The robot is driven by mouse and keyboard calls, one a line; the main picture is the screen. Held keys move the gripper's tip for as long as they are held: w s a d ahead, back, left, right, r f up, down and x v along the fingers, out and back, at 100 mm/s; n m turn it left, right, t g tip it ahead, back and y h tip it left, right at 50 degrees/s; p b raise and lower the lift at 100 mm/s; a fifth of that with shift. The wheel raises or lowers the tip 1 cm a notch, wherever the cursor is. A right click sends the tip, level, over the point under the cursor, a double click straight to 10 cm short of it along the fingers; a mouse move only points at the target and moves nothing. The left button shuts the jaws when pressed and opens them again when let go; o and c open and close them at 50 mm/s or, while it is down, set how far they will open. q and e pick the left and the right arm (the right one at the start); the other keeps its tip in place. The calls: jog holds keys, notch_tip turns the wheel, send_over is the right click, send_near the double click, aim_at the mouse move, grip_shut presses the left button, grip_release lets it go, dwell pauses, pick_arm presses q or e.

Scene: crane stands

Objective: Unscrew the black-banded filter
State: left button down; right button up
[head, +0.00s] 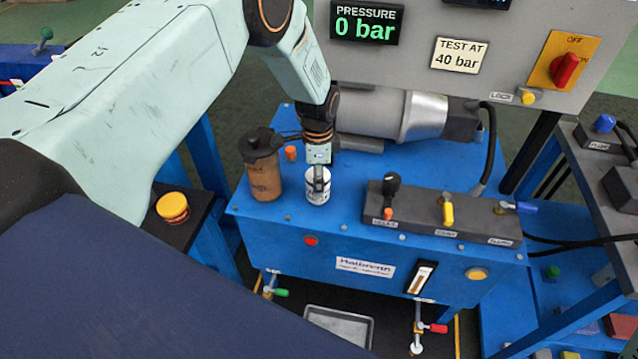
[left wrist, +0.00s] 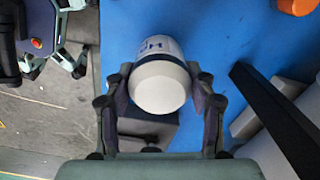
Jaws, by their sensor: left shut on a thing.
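The filter is a white canister (head: 318,198) on top of the blue power unit, near its front left. A dark band and lettering show on its far side in the left wrist view (left wrist: 160,90). My left gripper (head: 318,178) comes down from above and is shut on the filter. In the left wrist view its two fingers (left wrist: 160,76) press on either side of the canister. The filter's base is hidden by its own body in that view.
A brown cylinder with a black cap (head: 264,178) stands close left of the filter. A valve block with levers (head: 440,220) is to the right. A silver motor (head: 390,115) lies behind, under the grey panel (head: 500,75) reading 0 bar. An orange cap (head: 291,153) is behind.

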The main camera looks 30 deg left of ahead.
pick_arm(q)
jog(key=shift+w+n, duration=0.1)
jog(key=shift+n, duration=0.7)
jog(key=n+p, duration=0.1)
jog(key=n, duration=0.3)
jog(key=shift+r, duration=0.1)
jog(key=shift+n, duration=0.5)
jog(key=n, duration=0.4)
jog(key=shift+n+p, duration=0.3)
jog(key=shift+p, duration=0.05)
jog(key=shift+n, duration=0.3)
